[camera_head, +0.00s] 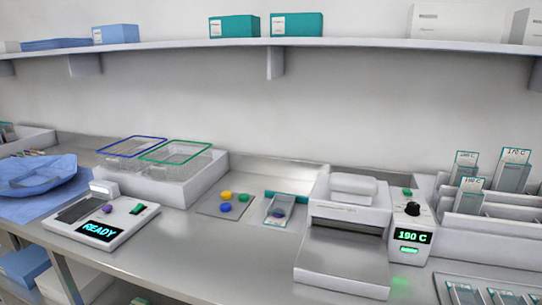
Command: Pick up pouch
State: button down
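A small clear pouch (277,210) with a teal top edge lies flat on the counter near the middle of the camera_head view. A dark purple-blue piece shows in or on it. It lies just left of a white sealer-like machine (345,258). Several upright clear packets with teal edges and temperature cards, one marked 170 C (514,172), stand in a white rack at the right. My gripper is not in view.
A control box (411,243) reads 190 C. A device (101,230) reading READY and a white bin (165,186) with two framed baskets stand left. A shelf (350,43) runs above.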

aim_at(283, 204)
jog(key=j+z, duration=0.15)
jog(key=z, duration=0.15)
jog(key=j+z, duration=0.15)
jog(key=z, duration=0.2)
jog(key=j+z, duration=0.2)
jog(key=j, duration=0.3)
jog(key=k+j+z, duration=0.1)
jog(key=j+z, duration=0.15)
jog(key=j, duration=0.25)
jog(key=k+j, duration=0.1)
jog(key=j, duration=0.8)
jog(key=k+j, duration=0.15)
jog(key=j, duration=0.3)
jog(key=j+z, duration=0.1)
jog(key=j, duration=0.35)
jog(key=i, duration=0.85)
